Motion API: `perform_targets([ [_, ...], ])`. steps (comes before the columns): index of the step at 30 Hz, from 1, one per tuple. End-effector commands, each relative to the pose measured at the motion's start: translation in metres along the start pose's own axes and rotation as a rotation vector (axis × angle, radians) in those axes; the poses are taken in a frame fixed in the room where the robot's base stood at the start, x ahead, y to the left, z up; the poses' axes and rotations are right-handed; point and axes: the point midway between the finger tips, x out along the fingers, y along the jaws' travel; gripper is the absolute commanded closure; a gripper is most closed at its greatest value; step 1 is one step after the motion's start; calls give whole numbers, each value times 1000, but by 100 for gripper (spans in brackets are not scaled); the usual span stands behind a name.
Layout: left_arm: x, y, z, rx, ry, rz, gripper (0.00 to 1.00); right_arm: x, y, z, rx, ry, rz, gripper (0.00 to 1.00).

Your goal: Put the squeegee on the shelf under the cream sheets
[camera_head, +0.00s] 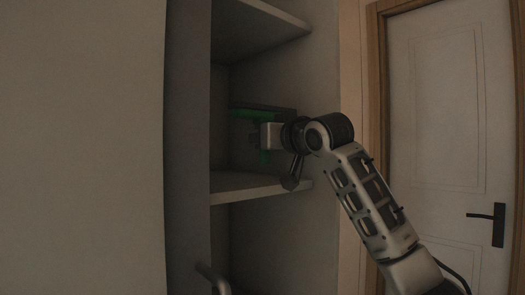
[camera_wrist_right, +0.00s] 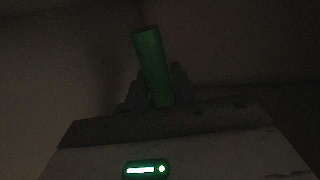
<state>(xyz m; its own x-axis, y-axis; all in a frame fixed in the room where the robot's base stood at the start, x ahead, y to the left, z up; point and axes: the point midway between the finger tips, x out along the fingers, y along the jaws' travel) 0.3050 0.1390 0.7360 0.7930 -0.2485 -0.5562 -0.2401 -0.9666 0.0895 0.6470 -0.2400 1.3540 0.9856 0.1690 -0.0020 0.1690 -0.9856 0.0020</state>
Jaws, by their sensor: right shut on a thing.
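The squeegee (camera_head: 255,113) is in the head view, inside the shelf unit above the middle shelf board. Its long bar is dark with a green strip, and a short green part shows below my gripper. My right gripper (camera_head: 260,136) reaches into this compartment and is shut on the squeegee. In the right wrist view the green handle (camera_wrist_right: 152,62) stands up between the fingers of my right gripper (camera_wrist_right: 158,90). The cream sheets are not visible in either view. My left gripper is not in view.
The middle shelf board (camera_head: 255,190) lies below my right gripper, and an upper board (camera_head: 262,22) is above it. A pale wall panel (camera_head: 85,150) fills the left side. A white door (camera_head: 445,110) with a dark handle stands at the right. The compartment is dim.

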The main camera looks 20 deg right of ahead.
Motion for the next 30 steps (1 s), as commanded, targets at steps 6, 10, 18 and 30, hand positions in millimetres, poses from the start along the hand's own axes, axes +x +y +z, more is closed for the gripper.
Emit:
perform_targets([
  [6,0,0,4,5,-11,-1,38,9,0,21,-4,-2,0,100],
  [10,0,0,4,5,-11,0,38,8,0,35,-2,0,0,100],
  [18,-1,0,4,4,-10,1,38,8,0,36,-1,2,0,100],
  [30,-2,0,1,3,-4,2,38,8,0,39,0,0,0,53],
])
